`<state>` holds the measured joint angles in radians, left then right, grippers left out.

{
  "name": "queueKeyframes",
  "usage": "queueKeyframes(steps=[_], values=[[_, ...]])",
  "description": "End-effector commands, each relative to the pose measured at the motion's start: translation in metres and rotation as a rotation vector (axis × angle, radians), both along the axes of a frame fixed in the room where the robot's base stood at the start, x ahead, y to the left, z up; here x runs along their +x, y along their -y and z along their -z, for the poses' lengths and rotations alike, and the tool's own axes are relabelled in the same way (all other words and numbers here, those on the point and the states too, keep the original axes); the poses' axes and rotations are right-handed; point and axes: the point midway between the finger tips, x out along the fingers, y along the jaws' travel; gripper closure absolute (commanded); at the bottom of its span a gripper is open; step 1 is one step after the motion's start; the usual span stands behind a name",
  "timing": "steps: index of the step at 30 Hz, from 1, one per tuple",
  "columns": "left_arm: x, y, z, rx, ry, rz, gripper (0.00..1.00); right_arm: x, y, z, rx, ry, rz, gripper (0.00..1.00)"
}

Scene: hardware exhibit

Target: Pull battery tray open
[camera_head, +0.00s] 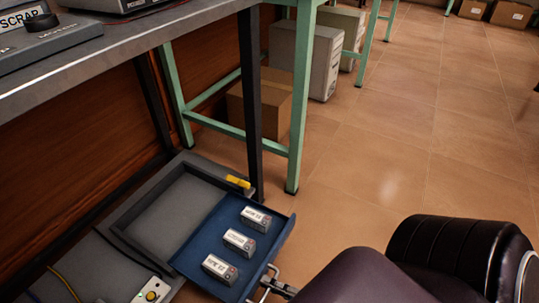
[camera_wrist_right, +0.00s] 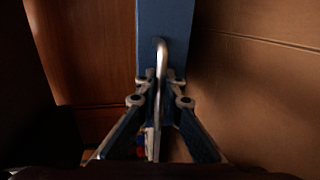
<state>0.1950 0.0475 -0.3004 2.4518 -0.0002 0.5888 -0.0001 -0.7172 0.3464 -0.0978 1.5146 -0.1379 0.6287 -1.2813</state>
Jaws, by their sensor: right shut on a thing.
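The blue battery tray (camera_head: 196,253) stands out from a dark grey housing (camera_head: 133,205) low on the floor beside the bench. Three light box-shaped batteries (camera_head: 239,241) with printed labels lie in it in a row. My right gripper (camera_head: 268,283) is at the tray's front, shut on its metal handle (camera_head: 274,268). The wrist view shows the handle (camera_wrist_right: 162,50) upright between the fingers of my right gripper (camera_wrist_right: 158,95), against the blue tray front (camera_wrist_right: 178,25). My left gripper is out of view.
A metal-topped bench (camera_head: 150,38) overhangs the housing, with a dark leg (camera_head: 249,100) close behind the tray. A green-framed bench (camera_head: 300,100) shelters a cardboard box (camera_head: 266,107) and a grey cabinet (camera_head: 322,65).

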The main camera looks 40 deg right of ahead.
Motion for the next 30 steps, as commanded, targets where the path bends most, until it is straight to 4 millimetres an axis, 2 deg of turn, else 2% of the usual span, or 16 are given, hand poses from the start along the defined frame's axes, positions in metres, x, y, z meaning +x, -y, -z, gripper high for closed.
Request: queueKeyframes(steps=[1,2,4,14,20,24,30], values=[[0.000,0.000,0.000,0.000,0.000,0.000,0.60,0.000,0.000,0.001,-0.001,-0.003,0.001,1.00],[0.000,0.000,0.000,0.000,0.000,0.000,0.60,0.000,0.000,0.001,-0.001,-0.003,0.001,0.92],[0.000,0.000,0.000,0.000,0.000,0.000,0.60,0.000,0.000,0.001,-0.001,-0.003,0.001,0.85],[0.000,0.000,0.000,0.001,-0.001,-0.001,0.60,-0.003,0.001,0.000,-0.001,-0.002,0.000,0.85],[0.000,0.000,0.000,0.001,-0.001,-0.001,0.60,-0.030,0.011,-0.005,-0.002,-0.005,0.001,0.85],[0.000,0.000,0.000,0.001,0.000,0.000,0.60,-0.059,0.021,-0.011,-0.003,-0.007,0.001,0.85],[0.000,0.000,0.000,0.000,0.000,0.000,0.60,-0.093,0.034,-0.019,-0.002,-0.006,0.001,0.85]])
